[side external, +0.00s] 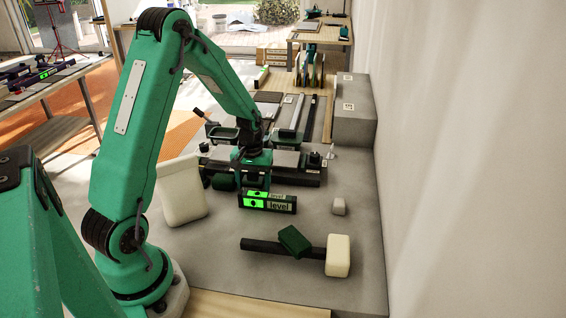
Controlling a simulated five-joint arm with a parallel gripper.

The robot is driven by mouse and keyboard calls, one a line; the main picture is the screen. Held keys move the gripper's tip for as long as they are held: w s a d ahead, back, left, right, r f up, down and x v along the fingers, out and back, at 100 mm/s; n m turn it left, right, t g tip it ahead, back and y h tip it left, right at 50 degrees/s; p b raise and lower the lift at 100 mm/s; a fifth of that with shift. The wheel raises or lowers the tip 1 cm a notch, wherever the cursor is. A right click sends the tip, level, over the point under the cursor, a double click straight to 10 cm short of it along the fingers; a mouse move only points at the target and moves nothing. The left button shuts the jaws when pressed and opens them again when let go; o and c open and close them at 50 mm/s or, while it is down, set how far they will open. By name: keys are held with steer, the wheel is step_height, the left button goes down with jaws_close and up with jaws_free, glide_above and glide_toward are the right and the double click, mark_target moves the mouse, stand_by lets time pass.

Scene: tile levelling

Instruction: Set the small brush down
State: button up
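My gripper (255,182) points down in the middle of the work area, just behind a black level box (283,204) with a bright green display. The box hides the lower fingertips, so I cannot tell whether they are open or shut, or hold anything. I cannot clearly make out a small brush. A dark green block (295,241), which may be a brush or a pad, lies tilted across the black handle of a white-headed mallet (338,256) in front. A dark green rounded piece (224,182) shows just left of the gripper.
A white block (181,190) leans at the left, and a small pale block (339,206) sits at the right. Dark rails and green-handled tools (287,140) lie behind the gripper. A grey step (355,115) borders the right. Grey floor between the level and mallet is clear.

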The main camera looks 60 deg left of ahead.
mark_target(253, 173)
steer(key=shift+r, duration=0.1)
step_height(253, 173, up, 12)
steer(key=shift+r, duration=0.1)
stand_by(0.7)
stand_by(0.5)
steer(key=shift+d+r, duration=0.25)
steer(key=s+d+r+m+t, duration=0.2)
steer(key=s+d+r+m, duration=0.2)
steer(key=s+d, duration=0.3)
steer(key=s+d+r+m+t, duration=0.3)
steer(key=s+d+r+m, duration=0.2)
steer(key=d, duration=0.5)
step_height(253, 173, up, 2)
steer(key=s, duration=0.2)
steer(key=shift+s+d+r+t, duration=0.15)
steer(key=shift+s+d+t, duration=0.1)
steer(key=shift+s+t, duration=0.1)
